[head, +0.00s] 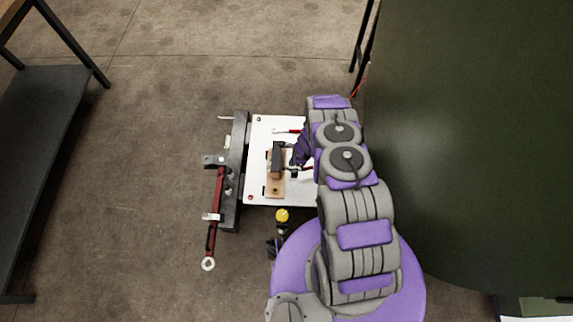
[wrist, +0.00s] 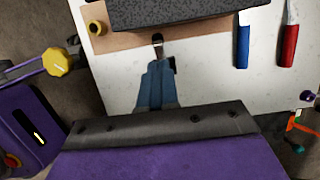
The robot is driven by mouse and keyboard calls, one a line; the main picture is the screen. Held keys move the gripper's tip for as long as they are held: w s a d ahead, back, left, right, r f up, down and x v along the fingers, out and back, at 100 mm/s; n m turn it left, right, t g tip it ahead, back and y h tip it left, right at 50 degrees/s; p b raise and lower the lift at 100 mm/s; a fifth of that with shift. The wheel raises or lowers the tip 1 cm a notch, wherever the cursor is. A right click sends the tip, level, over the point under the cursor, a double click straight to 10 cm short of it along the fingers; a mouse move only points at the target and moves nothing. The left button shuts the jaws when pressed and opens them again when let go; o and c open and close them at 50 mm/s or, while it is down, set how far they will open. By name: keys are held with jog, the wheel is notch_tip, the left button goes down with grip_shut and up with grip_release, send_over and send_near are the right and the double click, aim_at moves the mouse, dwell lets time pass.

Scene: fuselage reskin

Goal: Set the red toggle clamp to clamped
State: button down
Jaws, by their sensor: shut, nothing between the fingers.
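A small red lever (head: 307,168), which looks like the red toggle clamp's handle, lies on the white board beside the dark block (head: 278,160) in the head view. I cannot tell its setting. My gripper (head: 299,152) is just right of the block, beside the lever, at the end of my arm. In the wrist view my gripper (wrist: 157,66) is shut and empty, its tips near a small dark and silver fitting (wrist: 157,40) at the block's edge. The lever is not clearly visible there; the fingers may hide it.
The white board (head: 263,125) bears the block on a wooden base (head: 275,188). Blue-handled (wrist: 243,45) and red-handled (wrist: 290,45) tools lie on it. A yellow knob (head: 282,215) is near its lower edge. A long red bar fixture (head: 219,188) stands left; open floor lies beyond.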

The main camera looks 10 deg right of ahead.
notch_tip(320, 180, up, 10)
jog(key=p, duration=0.2)
jog(key=shift+a, duration=0.25)
jog(key=shift+d+f, duration=0.1)
jog(key=s+d+f+n+h+p, duration=0.2)
jog(key=s+d+n+h, duration=0.25)
jog(key=d+n, duration=0.45)
jog(key=a+r+n+t+y, duration=0.1)
jog(key=a+n+t+y, duration=0.2)
jog(key=a+n, duration=0.3)
jog(key=n, duration=0.3)
jog(key=shift+s+t, duration=0.2)
jog(key=shift+t, duration=0.1)
jog(key=shift+a, duration=0.1)
